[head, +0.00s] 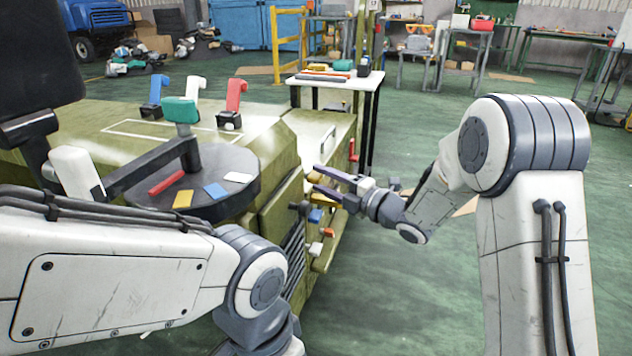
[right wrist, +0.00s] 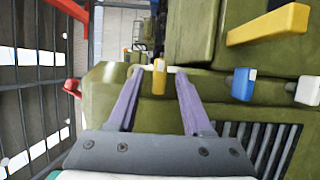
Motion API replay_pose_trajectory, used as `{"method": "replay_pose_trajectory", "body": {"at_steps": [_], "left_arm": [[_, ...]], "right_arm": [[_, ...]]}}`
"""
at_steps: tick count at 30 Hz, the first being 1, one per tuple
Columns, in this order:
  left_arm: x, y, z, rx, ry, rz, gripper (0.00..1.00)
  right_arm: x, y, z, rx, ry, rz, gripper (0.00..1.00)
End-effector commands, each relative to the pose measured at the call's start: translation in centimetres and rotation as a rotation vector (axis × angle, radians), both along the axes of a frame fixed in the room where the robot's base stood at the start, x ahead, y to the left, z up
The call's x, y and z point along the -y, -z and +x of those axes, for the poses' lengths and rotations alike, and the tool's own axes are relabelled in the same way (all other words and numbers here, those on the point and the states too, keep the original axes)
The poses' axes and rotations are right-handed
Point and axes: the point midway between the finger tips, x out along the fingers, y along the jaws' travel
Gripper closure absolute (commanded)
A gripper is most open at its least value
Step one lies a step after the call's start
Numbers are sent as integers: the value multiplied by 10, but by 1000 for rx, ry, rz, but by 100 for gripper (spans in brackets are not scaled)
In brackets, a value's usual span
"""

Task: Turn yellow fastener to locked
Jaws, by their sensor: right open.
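The small yellow fastener (right wrist: 159,80) is on the side of the green chassis, between the fingertips of my right gripper (right wrist: 157,73) in the right wrist view. The fastener stands upright in that picture, with a pale rod running across behind it. In the head view the right gripper (head: 314,177) reaches in from the right with its purple fingers spread, and yellow (head: 316,178) shows between the tips. The fingers look apart from the fastener, but I cannot tell whether either touches. My left arm crosses the lower left; its gripper is out of view.
A blue fastener (right wrist: 243,84) and a white one (right wrist: 307,91) sit beside the yellow one, above a dark grille. A larger yellow bar (right wrist: 268,24) is near. A red handle (head: 353,150) sticks out farther back. Open green floor lies right of the chassis.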

Motion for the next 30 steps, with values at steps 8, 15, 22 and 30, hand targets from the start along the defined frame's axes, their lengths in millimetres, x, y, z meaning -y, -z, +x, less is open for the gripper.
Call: {"method": "replay_pose_trajectory", "body": {"at_steps": [8, 15, 22, 30], "left_arm": [[0, 6, 0, 0, 0, 0, 50], [0, 6, 0, 0, 0, 0, 50], [0, 6, 0, 0, 0, 0, 50], [0, -2, 0, 0, 0, 0, 50]], "right_arm": [[-17, 0, 14, 1, 0, 1, 50], [-17, -1, 14, -1, 1, 1, 50], [-16, 0, 14, -1, 1, 1, 100], [-16, -2, 14, -30, 1, 9, 100]]}}
